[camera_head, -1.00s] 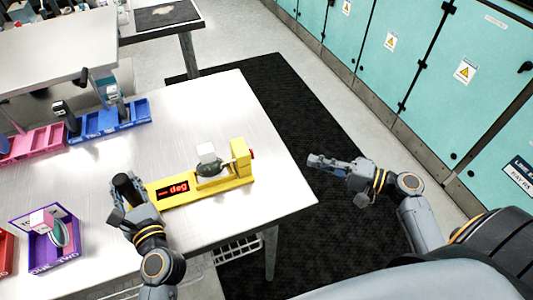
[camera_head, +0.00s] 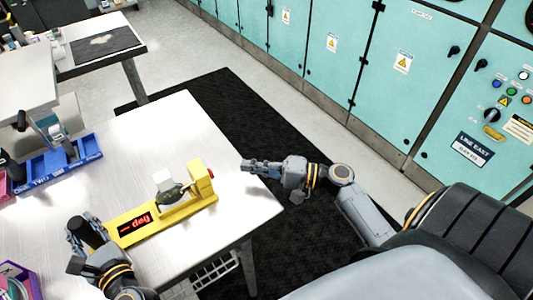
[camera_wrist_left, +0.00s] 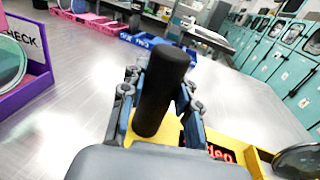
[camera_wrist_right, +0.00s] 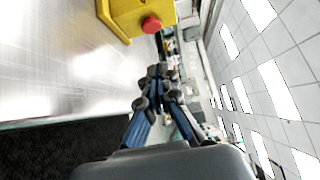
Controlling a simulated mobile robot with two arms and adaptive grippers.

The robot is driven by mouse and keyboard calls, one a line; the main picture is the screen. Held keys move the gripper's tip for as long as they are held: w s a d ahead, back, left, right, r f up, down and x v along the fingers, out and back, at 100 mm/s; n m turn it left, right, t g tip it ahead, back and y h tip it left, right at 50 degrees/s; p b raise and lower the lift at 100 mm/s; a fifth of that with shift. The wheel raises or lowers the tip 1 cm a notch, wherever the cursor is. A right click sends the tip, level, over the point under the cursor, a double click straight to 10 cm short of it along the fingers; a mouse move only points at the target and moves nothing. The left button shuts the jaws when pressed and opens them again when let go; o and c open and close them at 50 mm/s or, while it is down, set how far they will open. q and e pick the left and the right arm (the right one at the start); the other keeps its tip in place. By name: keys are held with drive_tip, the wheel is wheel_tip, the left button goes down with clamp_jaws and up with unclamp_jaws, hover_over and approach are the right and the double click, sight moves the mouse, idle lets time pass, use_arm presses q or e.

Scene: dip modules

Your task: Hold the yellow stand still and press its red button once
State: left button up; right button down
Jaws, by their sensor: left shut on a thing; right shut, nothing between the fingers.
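The yellow stand (camera_head: 165,215) lies on the metal table, with a dark display reading red characters and a grey round part with a white block on it. Its red button (camera_head: 211,173) is on the right end and also shows in the right wrist view (camera_wrist_right: 152,25). My left gripper (camera_head: 85,232) is shut on the black upright handle (camera_wrist_left: 162,90) at the stand's left end. My right gripper (camera_head: 246,165) is shut and empty, to the right of the button and apart from it, beyond the table's edge.
The metal table (camera_head: 150,130) has free room behind the stand. A blue bin (camera_head: 60,165) stands at the left, and a purple bin (camera_wrist_left: 35,60) shows in the left wrist view. Teal cabinets (camera_head: 310,60) line the far side beyond a black mat (camera_head: 225,105).

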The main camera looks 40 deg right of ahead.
sight(211, 173)
drive_tip(key=x, duration=0.3)
drive_tip(key=shift+w+a, duration=0.15)
drive_tip(key=shift+a, duration=1.9)
